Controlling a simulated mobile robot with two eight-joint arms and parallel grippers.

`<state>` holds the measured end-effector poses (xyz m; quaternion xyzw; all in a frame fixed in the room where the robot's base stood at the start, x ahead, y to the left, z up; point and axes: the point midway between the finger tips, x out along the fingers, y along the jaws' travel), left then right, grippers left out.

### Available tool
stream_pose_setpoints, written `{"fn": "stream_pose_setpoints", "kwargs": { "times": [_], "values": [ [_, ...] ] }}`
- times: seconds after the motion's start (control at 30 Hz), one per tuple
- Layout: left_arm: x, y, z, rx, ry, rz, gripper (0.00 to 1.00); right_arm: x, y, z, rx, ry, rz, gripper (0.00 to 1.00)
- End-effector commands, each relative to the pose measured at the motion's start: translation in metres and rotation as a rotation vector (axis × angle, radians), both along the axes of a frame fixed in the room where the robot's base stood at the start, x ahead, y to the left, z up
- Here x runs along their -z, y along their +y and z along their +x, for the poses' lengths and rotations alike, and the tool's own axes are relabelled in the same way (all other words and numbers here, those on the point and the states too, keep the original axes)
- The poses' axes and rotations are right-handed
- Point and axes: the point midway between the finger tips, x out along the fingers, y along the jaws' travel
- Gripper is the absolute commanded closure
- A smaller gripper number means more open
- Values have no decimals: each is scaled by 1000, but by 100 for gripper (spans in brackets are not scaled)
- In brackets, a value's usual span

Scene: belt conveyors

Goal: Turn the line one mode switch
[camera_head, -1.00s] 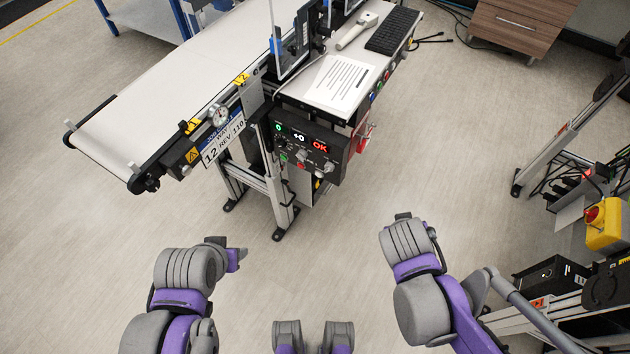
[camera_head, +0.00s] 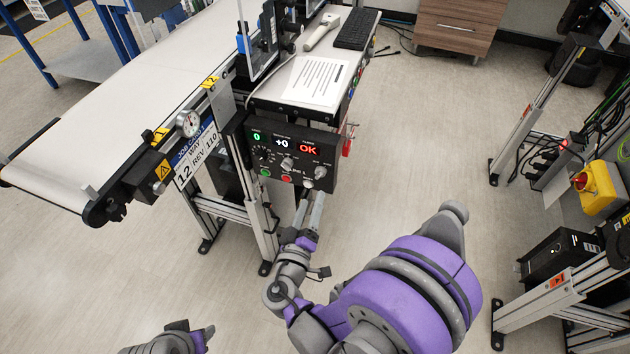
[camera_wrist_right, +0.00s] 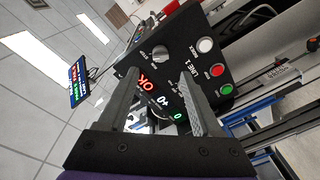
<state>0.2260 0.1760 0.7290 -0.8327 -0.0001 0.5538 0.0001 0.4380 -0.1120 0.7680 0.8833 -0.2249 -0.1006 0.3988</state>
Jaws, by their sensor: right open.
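The line 1 control panel (camera_head: 262,152) hangs under the table end in the head view, with lit displays reading 0, +0 and OK. It bears grey knobs, one at the middle (camera_head: 287,163) and one at the right (camera_head: 320,172). Only part of my left arm shows.
Green (camera_wrist_right: 226,89), red (camera_wrist_right: 218,70) and white (camera_wrist_right: 205,45) buttons sit close to the knobs. A conveyor belt (camera_head: 110,120) runs at left. A yellow emergency-stop box (camera_head: 598,188) stands at right. The floor between is clear.

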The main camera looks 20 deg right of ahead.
Motion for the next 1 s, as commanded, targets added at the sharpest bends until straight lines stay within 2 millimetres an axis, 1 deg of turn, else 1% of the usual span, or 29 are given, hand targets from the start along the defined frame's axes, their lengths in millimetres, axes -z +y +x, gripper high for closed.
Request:
{"fn": "stream_pose_setpoints", "kwargs": {
  "times": [0.03, 0.2, 0.4, 0.57, 0.83, 0.97, 1.0],
  "values": [
    [0, 0, 0, 0, 0, 0, 50, 0, -6, 9, 4, 1, -2, 34],
    [2, 0, 0, 0, 1, 0, 50, 0, -22, 39, 4, 1, -2, 34],
    [3, 0, 0, 0, 1, 0, 50, 0, -35, 63, 2, 1, -1, 34],
    [3, 0, 0, 0, 1, 0, 50, 0, -39, 71, 2, 2, 0, 34],
    [3, 0, 0, 0, 1, 0, 50, 0, -40, 72, 1, 2, 0, 34],
    [3, 0, 0, 0, 1, 0, 50, 0, -39, 72, 1, 2, 0, 57],
    [3, 0, 0, 0, 1, 0, 50, 0, -39, 72, 1, 2, 0, 65]
  ]
}}
